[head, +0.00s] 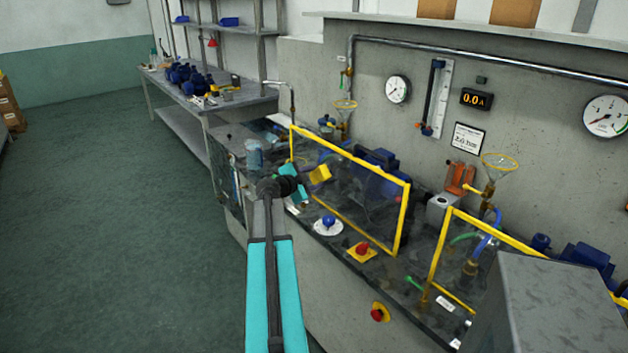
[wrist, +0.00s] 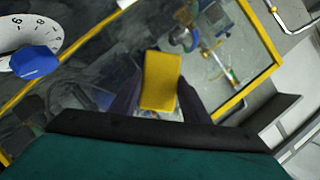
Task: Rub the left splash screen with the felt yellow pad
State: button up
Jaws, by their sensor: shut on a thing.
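The left splash screen (head: 350,190) is a clear panel in a yellow frame, standing on the bench in the head view. Its yellow frame also crosses the wrist view (wrist: 262,32). My gripper (head: 304,184) is in front of the screen's left part. It is shut on the yellow felt pad (head: 320,174), which sticks out ahead of the fingers toward the screen. In the wrist view the pad (wrist: 161,80) sits upright between the fingertips, with the panel behind it. I cannot tell whether the pad touches the panel.
A blue knob on a white dial (head: 328,226) and a red button on a yellow plate (head: 362,251) lie in front of the screen. A second yellow-framed screen (head: 435,262) stands to the right. Pumps and pipes are behind. The floor at left is clear.

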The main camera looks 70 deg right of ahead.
aim_at(323, 181)
jog(key=shift+s+d, duration=0.15)
jog(key=shift+d, duration=0.1)
jog(key=shift+s+a+b, duration=0.1)
jog(key=shift+b, duration=0.25)
jog(key=shift+s+a+f+b, duration=0.1)
jog(key=shift+s+a+b, duration=0.45)
jog(key=shift+s+b, duration=0.35)
jog(key=shift+s+a+b, duration=0.4)
jog(key=shift+s+b, duration=0.2)
jog(key=shift+b, duration=0.1)
jog(key=shift+s+a+b, duration=0.5)
jog(key=shift+s+b, duration=0.35)
jog(key=shift+s+a+b, duration=0.4)
jog(key=shift+s+b, duration=0.15)
jog(key=shift+s, duration=0.3)
